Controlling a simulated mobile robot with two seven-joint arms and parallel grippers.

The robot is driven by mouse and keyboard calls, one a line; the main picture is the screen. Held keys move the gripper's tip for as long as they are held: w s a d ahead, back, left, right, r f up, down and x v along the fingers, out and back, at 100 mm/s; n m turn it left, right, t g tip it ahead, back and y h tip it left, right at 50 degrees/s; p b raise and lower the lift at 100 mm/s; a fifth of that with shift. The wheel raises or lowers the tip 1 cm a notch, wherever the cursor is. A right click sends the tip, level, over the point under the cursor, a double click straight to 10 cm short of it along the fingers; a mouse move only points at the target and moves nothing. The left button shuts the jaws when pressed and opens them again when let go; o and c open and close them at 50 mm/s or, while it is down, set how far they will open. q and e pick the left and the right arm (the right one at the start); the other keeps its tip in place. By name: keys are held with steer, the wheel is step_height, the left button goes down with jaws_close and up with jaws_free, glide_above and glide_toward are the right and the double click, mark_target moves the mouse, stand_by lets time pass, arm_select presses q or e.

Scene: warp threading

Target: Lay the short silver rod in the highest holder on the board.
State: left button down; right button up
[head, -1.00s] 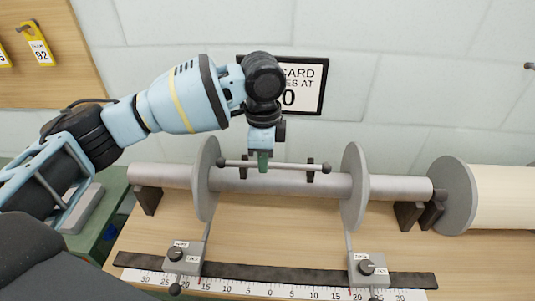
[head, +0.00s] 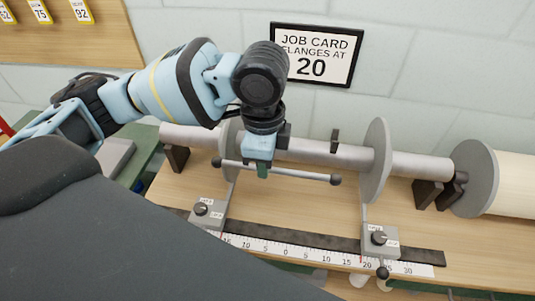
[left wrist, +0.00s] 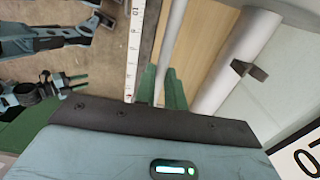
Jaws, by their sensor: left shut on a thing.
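My left gripper (head: 262,172) is shut on a short silver rod (head: 300,174) with dark ball ends. It grips the rod near the middle and holds it level, in front of the grey beam tube as seen in the head view. In the left wrist view, the rod (left wrist: 171,50) runs between the green fingers (left wrist: 160,88). A dark upright holder (head: 334,140) stands at the tube, clear of the rod; a second is at most partly visible behind my gripper. A wooden board (head: 60,45) hangs at the upper left, with no rod holder visible on it.
The grey tube (head: 420,165) carries two round flanges (head: 376,160). A ruler (head: 310,256) with two clamp blocks lies in front. A job card (head: 315,55) reading 20 hangs on the wall. A cream roll (head: 515,180) lies at right. Bare wood lies between tube and ruler.

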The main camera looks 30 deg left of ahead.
arm_select(q)
steer(key=s+a+f+n, duration=0.1)
steer(key=f+n, duration=0.3)
steer(key=f, duration=0.2)
steer(key=s+a+f+n, duration=0.1)
steer(key=s+f+n, duration=0.1)
steer(key=f+n, duration=0.3)
steer(key=s+a+f+n, duration=0.1)
steer(key=f+n, duration=0.4)
steer(key=f, duration=0.2)
steer(key=shift+s+a+f+p, duration=0.25)
steer(key=shift+s+f+p, duration=0.05)
steer(key=shift+f+p, duration=0.1)
steer(key=shift+s+a+f+n, duration=0.15)
steer(key=shift+f+n, duration=0.1)
steer(key=shift+n, duration=0.15)
